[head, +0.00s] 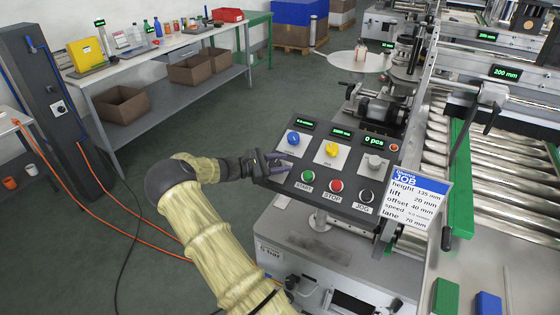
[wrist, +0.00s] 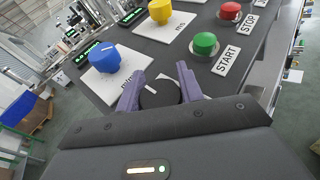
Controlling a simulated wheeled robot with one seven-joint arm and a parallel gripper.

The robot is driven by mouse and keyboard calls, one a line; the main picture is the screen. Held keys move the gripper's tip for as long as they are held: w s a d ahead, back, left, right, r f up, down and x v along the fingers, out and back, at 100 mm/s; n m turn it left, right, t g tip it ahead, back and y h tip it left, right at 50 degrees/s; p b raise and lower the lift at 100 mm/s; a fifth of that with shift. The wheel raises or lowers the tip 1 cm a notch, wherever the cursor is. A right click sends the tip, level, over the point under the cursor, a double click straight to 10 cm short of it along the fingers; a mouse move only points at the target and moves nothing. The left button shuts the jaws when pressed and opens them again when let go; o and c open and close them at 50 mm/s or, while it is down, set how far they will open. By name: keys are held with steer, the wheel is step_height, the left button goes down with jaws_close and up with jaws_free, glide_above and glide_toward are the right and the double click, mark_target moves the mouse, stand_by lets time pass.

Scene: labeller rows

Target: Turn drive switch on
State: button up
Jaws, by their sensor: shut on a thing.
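The control panel (head: 330,185) stands tilted on the machine's front. My gripper (head: 279,165) is at the panel's left end, beside the blue knob and the green START button. In the wrist view, the purple fingers of my gripper (wrist: 160,78) are around a black rotary switch (wrist: 161,94) with a pale pointer line, and they are shut on it. I take this to be the drive switch; its label is not readable. In the head view my gripper hides most of the switch.
Close to my fingers are the blue knob (head: 293,138), the green START button (head: 308,176), the yellow knob (head: 331,149) and the red STOP button (head: 336,185). A job card (head: 418,197) stands at the panel's right. The floor to the left is open, with orange hoses.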

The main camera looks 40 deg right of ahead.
steer(key=m+g+y, duration=0.2)
steer(key=m+g, duration=0.1)
steer(key=m+g+y, duration=0.1)
steer(key=m+y, duration=0.1)
steer(key=shift+s+a+f, duration=0.15)
steer(key=shift+s, duration=0.1)
steer(key=shift+s+a+m+g+y+b, duration=0.15)
steer(key=shift+m+g+y, duration=0.4)
steer(key=shift+m+y, duration=0.55)
steer(key=shift+s+a+m+g+y+b, duration=0.2)
steer(key=shift+m+g+y, duration=0.35)
steer(key=shift+m+y, duration=0.5)
steer(key=shift+w+y, duration=0.1)
steer(key=shift+y, duration=0.15)
steer(key=o, duration=1)
